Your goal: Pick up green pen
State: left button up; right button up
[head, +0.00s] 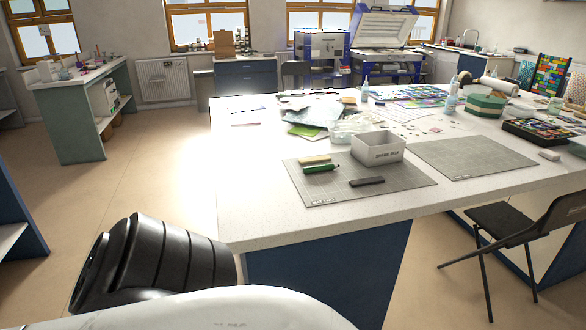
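The green pen (321,168) lies on the grey cutting mat (335,192) near the front edge of the white-topped table (260,215). It has dark ends and lies roughly left to right. A beige block-like item (314,159) lies just behind it, and a black bar-shaped item (367,181) lies to its right, nearer the front. Neither of my grippers shows. Only black and white parts of my own body show at the lower left and bottom, apart from the table items.
A white open box (377,148) stands at the mat's back right. A second mat (460,157) lies further right. Glass sheets and paper (312,115) clutter the area behind. A black folding chair (510,228) stands at the front right. The table's left front corner is clear.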

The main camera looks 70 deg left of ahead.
aim_at(321, 167)
jog(key=u, duration=1.65)
